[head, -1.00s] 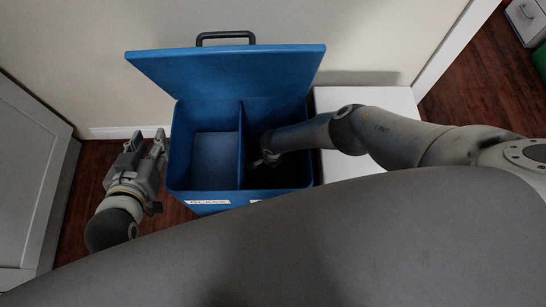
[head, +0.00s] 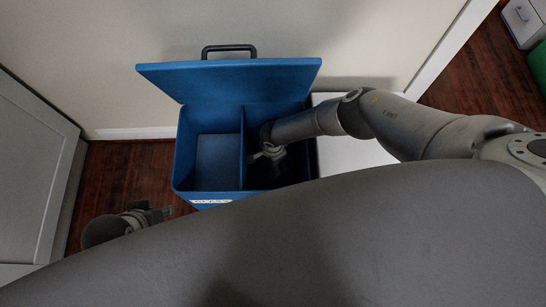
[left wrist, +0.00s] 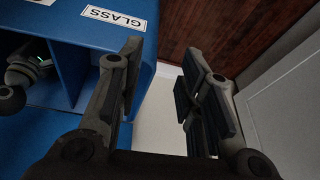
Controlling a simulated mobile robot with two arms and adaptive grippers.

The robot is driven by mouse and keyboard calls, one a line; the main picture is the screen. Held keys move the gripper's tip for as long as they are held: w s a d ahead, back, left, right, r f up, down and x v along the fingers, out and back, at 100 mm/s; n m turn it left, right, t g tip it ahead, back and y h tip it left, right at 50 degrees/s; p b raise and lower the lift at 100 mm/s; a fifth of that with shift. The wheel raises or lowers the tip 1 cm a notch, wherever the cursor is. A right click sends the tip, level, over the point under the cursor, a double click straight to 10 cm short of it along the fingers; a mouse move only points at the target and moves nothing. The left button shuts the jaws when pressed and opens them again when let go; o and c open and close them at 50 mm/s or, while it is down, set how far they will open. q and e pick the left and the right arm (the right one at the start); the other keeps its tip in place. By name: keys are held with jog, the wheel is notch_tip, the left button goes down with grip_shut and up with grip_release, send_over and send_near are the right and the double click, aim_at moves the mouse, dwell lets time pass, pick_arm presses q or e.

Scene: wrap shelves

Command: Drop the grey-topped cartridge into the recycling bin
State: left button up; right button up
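The blue recycling bin (head: 208,203) stands against the wall with its lid up and two compartments inside. My right gripper (head: 272,156) reaches into the dark right compartment; part of my right arm's end also shows in the left wrist view (left wrist: 24,72). Its fingers are small and shadowed, so I cannot tell whether they are open. I do not see the grey-topped cartridge in any view; the floor of the right compartment is dark. My left gripper (head: 160,213) is in front and to the left of the bin. In the left wrist view its fingers (left wrist: 160,90) are apart and empty.
The left compartment looks empty. A GLASS label (left wrist: 114,18) is on the bin's front. A white box-like surface (head: 350,155) stands right of the bin, and a pale cabinet (head: 35,170) is at the left. Brown floor (head: 125,170) shows between cabinet and bin.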

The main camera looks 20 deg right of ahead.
pick_arm(q)
jog(key=shift+p+x, duration=0.5)
jog(key=shift+x, duration=1.55)
pick_arm(e)
jog(key=shift+s+r, duration=0.1)
jog(key=shift+r, duration=0.75)
pick_arm(q)
jog(key=shift+s+d, duration=0.1)
